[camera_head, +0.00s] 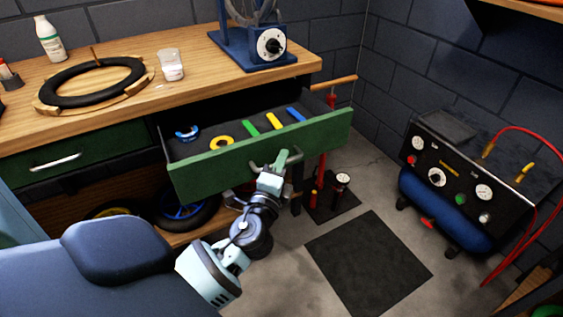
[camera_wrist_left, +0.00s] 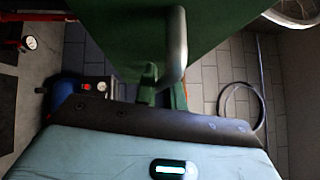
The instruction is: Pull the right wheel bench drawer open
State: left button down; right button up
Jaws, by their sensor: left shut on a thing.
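The right wheel bench drawer (camera_head: 205,170) is green and stands pulled out from under the wooden bench top. Inside it lie a blue clip-like piece, a yellow ring and several coloured bars. My left gripper (camera_head: 281,162) is shut on the drawer's handle (camera_head: 262,165) at the middle of the drawer front. In the left wrist view the metal handle (camera_wrist_left: 177,50) runs between the fingers, with the green drawer front (camera_wrist_left: 125,30) behind it. My right gripper is in neither view.
The left drawer (camera_head: 75,150) is closed. A black tyre (camera_head: 135,70), a white bottle (camera_head: 48,40), a clear cup (camera_head: 171,65) and a blue stand (camera_head: 232,48) are on the bench. A blue compressor (camera_head: 445,210) stands at right.

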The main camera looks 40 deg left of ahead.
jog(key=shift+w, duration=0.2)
pick_arm(q)
jog(key=c, duration=1.5)
grip_release()
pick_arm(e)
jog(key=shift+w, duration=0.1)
pick_arm(q)
jog(key=b+v, duration=0.1)
jog(key=v, duration=0.7)
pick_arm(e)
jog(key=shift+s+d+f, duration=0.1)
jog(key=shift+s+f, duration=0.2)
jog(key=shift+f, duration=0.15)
